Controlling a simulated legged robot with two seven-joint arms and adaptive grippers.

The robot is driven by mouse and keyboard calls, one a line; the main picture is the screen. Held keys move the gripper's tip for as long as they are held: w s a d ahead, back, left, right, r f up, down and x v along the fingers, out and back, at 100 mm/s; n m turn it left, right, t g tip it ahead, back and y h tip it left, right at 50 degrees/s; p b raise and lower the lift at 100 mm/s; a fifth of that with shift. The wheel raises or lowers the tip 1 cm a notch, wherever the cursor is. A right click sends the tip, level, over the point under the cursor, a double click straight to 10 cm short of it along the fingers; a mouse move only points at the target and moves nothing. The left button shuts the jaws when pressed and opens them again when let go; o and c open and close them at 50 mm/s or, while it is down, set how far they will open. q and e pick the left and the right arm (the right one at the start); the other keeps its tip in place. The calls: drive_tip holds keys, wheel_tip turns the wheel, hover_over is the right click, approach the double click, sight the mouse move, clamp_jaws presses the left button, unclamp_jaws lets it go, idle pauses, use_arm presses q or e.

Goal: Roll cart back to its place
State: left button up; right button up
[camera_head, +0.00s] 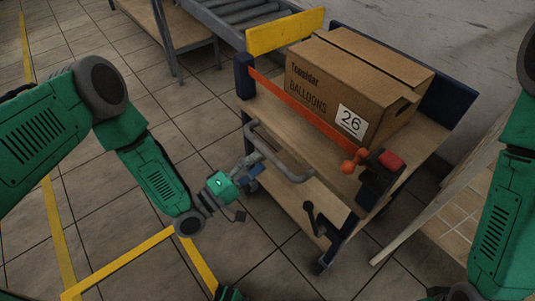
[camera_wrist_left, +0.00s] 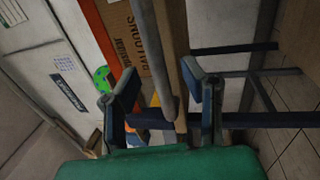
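The cart (camera_head: 283,128) is a wooden-topped trolley with a lower shelf, dark blue posts and an orange bar. It stands right of centre in the head view. Its grey handle (camera_head: 279,152) sticks out on the near left side. My left gripper (camera_head: 254,166) is at this handle. In the left wrist view, the two fingers of my left gripper (camera_wrist_left: 156,84) are apart, with the grey handle bar (camera_wrist_left: 151,55) running between them; firm contact does not show. My right arm (camera_head: 497,225) shows at the right edge, but its gripper is out of view.
A cardboard box marked 26 (camera_head: 337,87) rests on the cart's top. Yellow floor lines (camera_head: 125,262) mark the tiles at lower left. A roller conveyor (camera_head: 236,15) and a table (camera_head: 178,30) stand behind. A wall (camera_head: 482,35) is close on the right. The left floor is clear.

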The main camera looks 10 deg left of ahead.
use_arm(q)
drive_tip(key=v, duration=0.7)
drive_tip(key=shift+s+d, duration=0.15)
drive_tip(key=shift+d, duration=0.05)
drive_tip(key=shift+f, duration=0.1)
